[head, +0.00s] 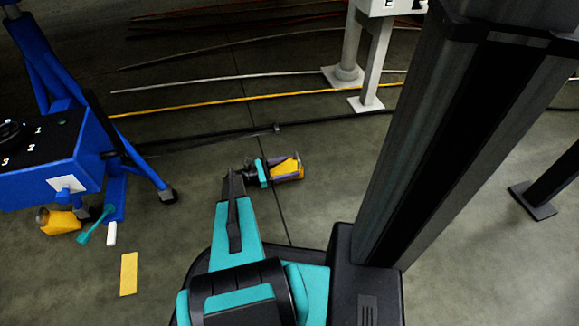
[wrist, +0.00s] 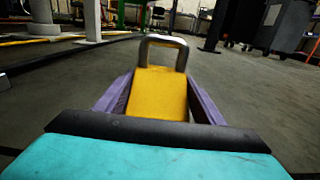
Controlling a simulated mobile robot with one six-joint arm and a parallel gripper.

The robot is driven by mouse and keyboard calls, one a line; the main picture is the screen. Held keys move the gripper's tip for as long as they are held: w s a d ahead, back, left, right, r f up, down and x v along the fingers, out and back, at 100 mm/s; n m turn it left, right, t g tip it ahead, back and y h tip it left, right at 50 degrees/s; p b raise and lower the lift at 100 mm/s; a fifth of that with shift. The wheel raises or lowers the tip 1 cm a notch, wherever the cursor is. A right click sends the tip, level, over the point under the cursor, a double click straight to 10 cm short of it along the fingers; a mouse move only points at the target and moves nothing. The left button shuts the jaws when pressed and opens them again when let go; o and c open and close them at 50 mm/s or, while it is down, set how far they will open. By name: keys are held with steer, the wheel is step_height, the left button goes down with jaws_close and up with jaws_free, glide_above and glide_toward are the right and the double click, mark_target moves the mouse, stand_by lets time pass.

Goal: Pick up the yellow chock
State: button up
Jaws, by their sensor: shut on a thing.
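The yellow chock (head: 287,168) is between the purple fingers of my gripper (head: 283,167), low over the grey floor in the head view. In the wrist view the chock (wrist: 158,92) is a yellow block with a grey metal loop handle at its far end. My gripper (wrist: 158,100) is shut on it, one finger on each side. The palm hides the chock's near end. I cannot tell whether it touches the floor.
A blue stand (head: 60,165) on legs is at left, with another yellow piece (head: 60,222) by its base. A yellow strip (head: 128,274) lies on the floor. Cables, including a yellow one (head: 200,106), cross behind. A white-grey stand (head: 372,70) is at the back.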

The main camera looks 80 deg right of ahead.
mark_target(290, 166)
steer(key=shift+r+p, duration=2.3)
steer(key=shift+r, duration=2.8)
steer(key=shift+s, duration=0.15)
